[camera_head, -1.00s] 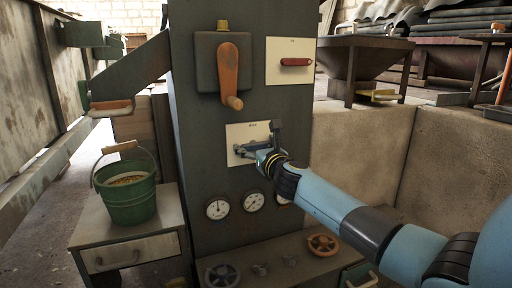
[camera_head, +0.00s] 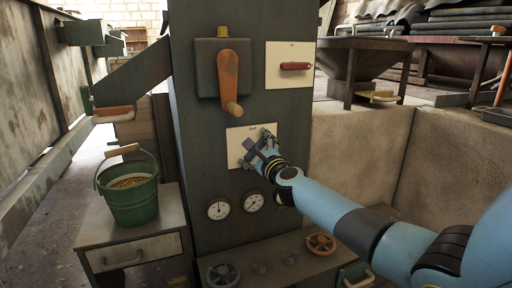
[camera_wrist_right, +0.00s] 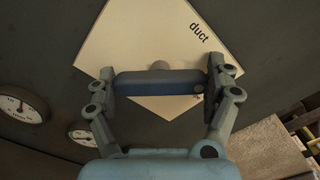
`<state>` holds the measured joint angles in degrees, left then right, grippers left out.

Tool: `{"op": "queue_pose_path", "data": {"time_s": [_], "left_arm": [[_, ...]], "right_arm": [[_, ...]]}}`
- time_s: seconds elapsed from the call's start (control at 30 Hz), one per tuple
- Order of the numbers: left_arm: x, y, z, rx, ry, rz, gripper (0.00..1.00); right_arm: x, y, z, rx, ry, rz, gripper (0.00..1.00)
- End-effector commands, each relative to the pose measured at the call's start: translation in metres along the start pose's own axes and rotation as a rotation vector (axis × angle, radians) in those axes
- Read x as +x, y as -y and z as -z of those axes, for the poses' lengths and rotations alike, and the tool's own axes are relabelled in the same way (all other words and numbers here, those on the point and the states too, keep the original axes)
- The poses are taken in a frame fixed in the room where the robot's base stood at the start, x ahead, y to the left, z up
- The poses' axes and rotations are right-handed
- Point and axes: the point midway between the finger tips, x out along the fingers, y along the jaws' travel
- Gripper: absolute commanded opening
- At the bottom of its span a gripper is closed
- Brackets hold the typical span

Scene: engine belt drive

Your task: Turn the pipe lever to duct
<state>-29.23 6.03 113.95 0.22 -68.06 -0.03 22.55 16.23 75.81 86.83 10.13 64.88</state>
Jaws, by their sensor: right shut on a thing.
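The pipe lever's blue handle (camera_wrist_right: 160,83) lies between my right gripper's fingers (camera_wrist_right: 161,84) in the right wrist view, with a finger against each end. A round pivot shows behind its middle. Its cream plate (camera_wrist_right: 130,45) reads "duct" near a corner and looks turned like a diamond relative to the gripper, so the handle lies slantwise on the plate. In the head view my right gripper (camera_head: 259,147) is in front of the plate (camera_head: 234,137), hiding most of the lever. Small lettering by the right finger is unreadable. My left gripper is not seen.
Above are an orange crank (camera_head: 228,78) and a red handle (camera_head: 295,66) on another plate. Gauges (camera_head: 218,210) sit just below the lever plate, with handwheels (camera_head: 321,243) on a ledge lower down. A green bucket (camera_head: 133,203) stands on a cabinet at left.

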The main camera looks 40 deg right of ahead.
Motion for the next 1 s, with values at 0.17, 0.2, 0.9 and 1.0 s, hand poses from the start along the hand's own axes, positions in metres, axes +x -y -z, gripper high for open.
{"op": "queue_pose_path", "data": {"time_s": [0.17, 0.2, 0.9, 1.0], "left_arm": [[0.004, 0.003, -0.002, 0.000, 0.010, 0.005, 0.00], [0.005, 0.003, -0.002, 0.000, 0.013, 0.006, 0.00], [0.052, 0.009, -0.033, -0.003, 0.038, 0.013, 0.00], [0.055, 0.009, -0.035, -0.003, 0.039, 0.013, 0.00]], "right_arm": [[0.001, 0.002, -0.002, -0.169, 0.001, 0.002, 0.54], [0.001, 0.002, -0.002, -0.207, 0.001, 0.002, 0.54], [0.001, 0.002, -0.002, -0.716, 0.001, 0.004, 0.54], [0.001, 0.002, -0.002, -0.747, 0.001, 0.003, 0.54]]}}
